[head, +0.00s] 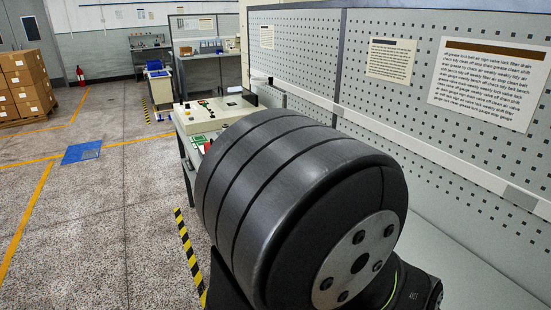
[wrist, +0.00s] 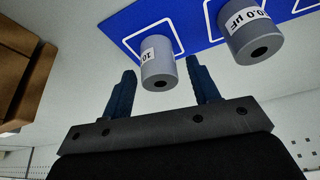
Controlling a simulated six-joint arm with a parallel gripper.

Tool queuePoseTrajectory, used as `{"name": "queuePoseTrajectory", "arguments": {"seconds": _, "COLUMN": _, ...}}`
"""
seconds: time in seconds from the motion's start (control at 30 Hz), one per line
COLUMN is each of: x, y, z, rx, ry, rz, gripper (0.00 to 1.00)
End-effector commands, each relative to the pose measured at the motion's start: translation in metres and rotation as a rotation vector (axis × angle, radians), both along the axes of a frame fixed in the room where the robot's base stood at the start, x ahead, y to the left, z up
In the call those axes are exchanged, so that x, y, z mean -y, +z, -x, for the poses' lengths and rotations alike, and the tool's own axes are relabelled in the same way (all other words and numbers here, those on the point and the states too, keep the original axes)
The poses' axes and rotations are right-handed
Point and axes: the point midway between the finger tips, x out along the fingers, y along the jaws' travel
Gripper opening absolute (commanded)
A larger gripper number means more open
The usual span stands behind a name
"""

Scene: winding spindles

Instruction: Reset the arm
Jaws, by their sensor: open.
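My gripper (wrist: 160,68) shows in the wrist view with its two dark blue fingers apart. A grey-blue cylinder (wrist: 158,75) with a white label beginning "10" appears in the gap between the fingers, with clear space on both sides. I cannot tell how far it is from the fingertips. A second, similar cylinder (wrist: 262,47), labelled "0.0 µF", is to the right, outside the fingers. Both are on a blue mat (wrist: 192,24) with white square outlines. The head view does not show my gripper; my large dark arm joint fills its middle.
A brown box-like object (wrist: 20,75) is at the left of the wrist view. In the head view, a bench (head: 212,114) with parts stands behind my arm, and a perforated panel (head: 330,70) runs along the right. Stacked cartons (head: 27,85) stand far left; open floor lies between.

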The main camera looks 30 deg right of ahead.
Motion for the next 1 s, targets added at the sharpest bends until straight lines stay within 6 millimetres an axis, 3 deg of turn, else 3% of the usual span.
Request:
{"name": "queuePoseTrajectory", "arguments": {"seconds": 0.07, "x": 0.001, "y": -0.007, "z": 0.000, "rx": 0.000, "ry": 0.000, "rz": -0.003, "gripper": 0.55}}
{"name": "queuePoseTrajectory", "arguments": {"seconds": 0.23, "x": 0.002, "y": 0.003, "z": 0.000, "rx": 0.000, "ry": 0.000, "rz": 0.002, "gripper": 0.55}}
{"name": "queuePoseTrajectory", "arguments": {"seconds": 0.57, "x": 0.002, "y": 0.005, "z": 0.000, "rx": 0.000, "ry": 0.001, "rz": 0.000, "gripper": 0.55}}
{"name": "queuePoseTrajectory", "arguments": {"seconds": 0.8, "x": 0.001, "y": -0.008, "z": 0.000, "rx": 0.001, "ry": 0.000, "rz": -0.003, "gripper": 0.55}}
{"name": "queuePoseTrajectory", "arguments": {"seconds": 1.0, "x": -0.007, "y": 0.020, "z": -0.002, "rx": 0.000, "ry": 0.001, "rz": 0.004, "gripper": 0.55}}
